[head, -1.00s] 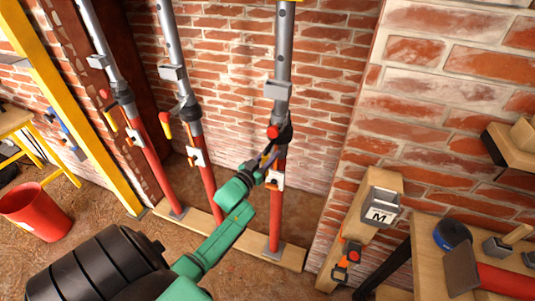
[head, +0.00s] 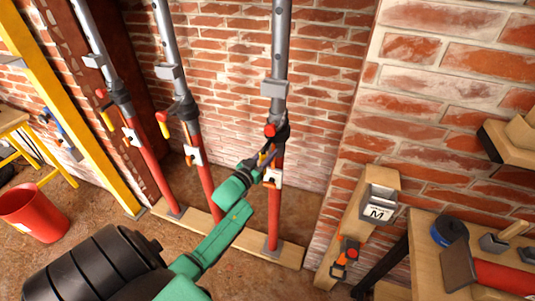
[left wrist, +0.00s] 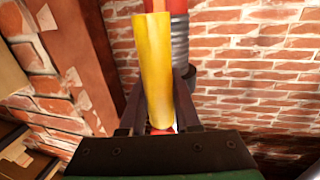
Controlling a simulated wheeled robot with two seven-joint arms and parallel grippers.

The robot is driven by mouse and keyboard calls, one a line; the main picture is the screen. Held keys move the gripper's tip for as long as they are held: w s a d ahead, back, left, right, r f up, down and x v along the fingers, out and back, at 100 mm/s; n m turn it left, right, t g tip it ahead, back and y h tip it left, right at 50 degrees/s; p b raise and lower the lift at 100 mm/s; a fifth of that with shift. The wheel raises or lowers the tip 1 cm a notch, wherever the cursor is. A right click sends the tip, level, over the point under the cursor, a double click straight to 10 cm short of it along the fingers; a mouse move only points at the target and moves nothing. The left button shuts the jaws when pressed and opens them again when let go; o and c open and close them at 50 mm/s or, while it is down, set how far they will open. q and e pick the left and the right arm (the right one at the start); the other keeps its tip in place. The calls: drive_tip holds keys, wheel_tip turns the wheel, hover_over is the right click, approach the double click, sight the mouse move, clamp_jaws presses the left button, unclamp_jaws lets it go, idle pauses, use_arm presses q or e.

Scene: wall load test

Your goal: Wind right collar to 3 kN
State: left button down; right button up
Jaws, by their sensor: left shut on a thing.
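The right prop has a red lower tube (head: 274,215) and a grey upper tube (head: 281,45), with a dark collar (head: 281,133) where they meet. A red knob (head: 270,130) sits at the collar. My left gripper (head: 268,155) is at the collar, just below the knob. In the left wrist view its two dark fingers (left wrist: 158,112) are shut on the collar's yellow handle (left wrist: 155,70). The gripper hides this handle in the head view. My right gripper is not in view.
Two similar props, a middle one (head: 206,188) and a left one (head: 148,170), stand on the same wooden sole board (head: 235,236). A box marked M (head: 379,205) is on a wooden post (head: 345,230) at the right. A workbench (head: 425,265) stands beyond it. A red bucket (head: 35,212) is at the left.

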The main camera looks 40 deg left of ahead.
use_arm(q)
drive_tip(key=shift+r, duration=0.15)
drive_tip(key=c, duration=0.8)
unclamp_jaws()
drive_tip(key=shift+o, duration=0.9)
drive_tip(key=shift+w, duration=0.15)
